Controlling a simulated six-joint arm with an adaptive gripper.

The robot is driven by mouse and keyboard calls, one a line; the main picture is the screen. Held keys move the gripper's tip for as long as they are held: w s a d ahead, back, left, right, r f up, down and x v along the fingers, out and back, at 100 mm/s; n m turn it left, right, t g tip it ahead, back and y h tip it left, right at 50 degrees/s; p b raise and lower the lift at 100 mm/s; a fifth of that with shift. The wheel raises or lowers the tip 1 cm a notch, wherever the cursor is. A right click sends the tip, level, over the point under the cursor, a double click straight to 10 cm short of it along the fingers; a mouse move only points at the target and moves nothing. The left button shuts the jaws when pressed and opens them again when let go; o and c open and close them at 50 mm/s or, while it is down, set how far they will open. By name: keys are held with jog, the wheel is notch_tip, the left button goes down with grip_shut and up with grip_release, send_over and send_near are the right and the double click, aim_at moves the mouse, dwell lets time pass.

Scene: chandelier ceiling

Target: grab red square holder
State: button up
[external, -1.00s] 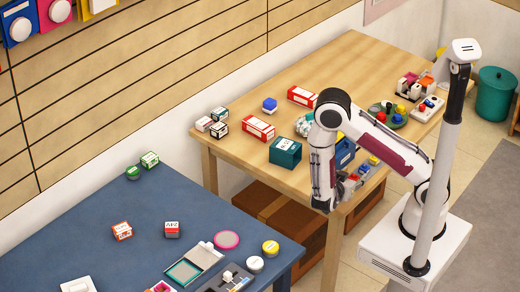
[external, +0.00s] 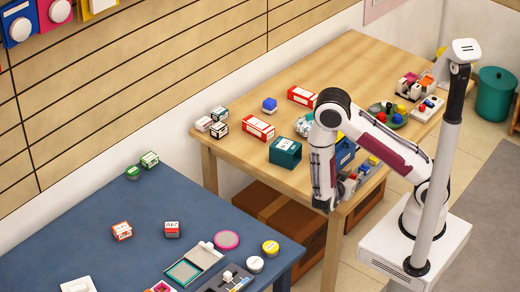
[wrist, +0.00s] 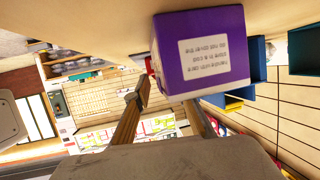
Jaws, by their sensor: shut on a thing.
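My gripper (external: 338,199) hangs low at the front edge of the wooden table, partly hidden by my own arm. In the wrist view its two fingers (wrist: 168,106) stand apart with a gap between them. A purple box with a white label (wrist: 203,52) is right at the fingertips and covers the end of the right finger. A small red and white piece (wrist: 150,66) shows at the box's left side, close to the left fingertip. I cannot tell whether it is the red square holder. What the fingers grip is mostly hidden, and I cannot make it out.
Small white, red and blue items (external: 350,184) lie beside my gripper at the table edge. A blue box (external: 345,152) and a teal box (external: 285,152) stand behind them. Red and white boxes (external: 258,127) lie farther back. A blue table (external: 75,240) stands at the left.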

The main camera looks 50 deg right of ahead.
jog(key=shift+r, duration=0.2)
jog(key=shift+c, duration=0.5)
jog(key=shift+r, duration=4.8)
